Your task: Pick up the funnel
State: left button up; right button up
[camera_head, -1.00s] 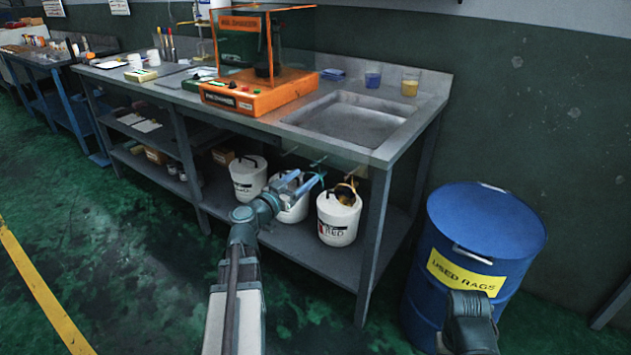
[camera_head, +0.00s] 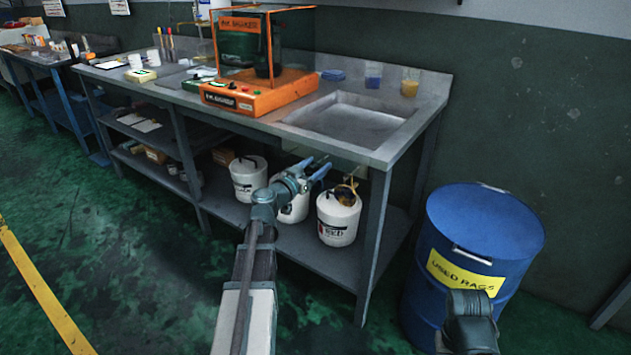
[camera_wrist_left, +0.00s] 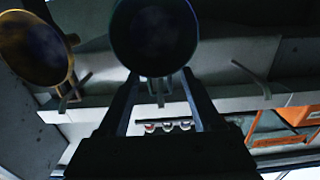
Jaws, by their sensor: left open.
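A dark blue-green funnel (camera_wrist_left: 154,35) shows in the left wrist view as a round mouth at top centre, just beyond and between my left fingertips. A brass-coloured funnel (camera_wrist_left: 32,48) is to its left there, and it also shows in the head view (camera_head: 347,190) in front of the right white bucket. My left gripper (camera_head: 318,167) is open under the front edge of the bench. In the wrist view its two fingers (camera_wrist_left: 158,82) stand apart on either side of a thin piece below the dark funnel. In the head view the gripper mostly hides that funnel.
The steel bench (camera_head: 412,135) with a sink overhangs the gripper. White buckets (camera_head: 337,227) stand on its lower shelf. Small hooks (camera_wrist_left: 252,78) stick out near the bench edge. A blue drum (camera_head: 484,222) stands to the right. The green floor in front is open.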

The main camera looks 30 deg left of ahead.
pick_arm(q)
grip_shut()
jog(key=shift+r, duration=0.2)
pick_arm(e)
jog(key=shift+r, duration=0.15)
dwell(0.3)
